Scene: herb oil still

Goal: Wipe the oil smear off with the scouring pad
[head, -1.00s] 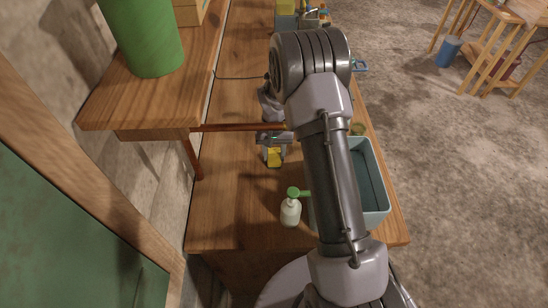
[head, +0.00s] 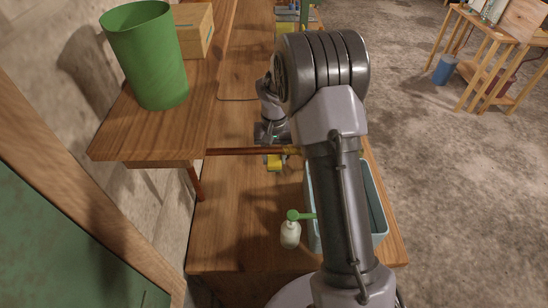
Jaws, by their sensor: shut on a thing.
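The scouring pad (head: 274,163) is a small yellow block low over the wooden bench. My gripper (head: 274,155) points down and is shut on it. A copper pipe crosses the picture just at the gripper and hides part of the fingers. I cannot tell whether the pad touches the bench top. I cannot make out the oil smear; it may be under the pad or hidden by my arm.
The copper pipe (head: 240,151) runs across from the shelf's side, close to my gripper. A pump bottle (head: 291,234) and a blue-grey basin (head: 378,213) stand nearer on the bench (head: 235,225). A green bin (head: 147,60) and wooden box (head: 194,30) stand on the left shelf.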

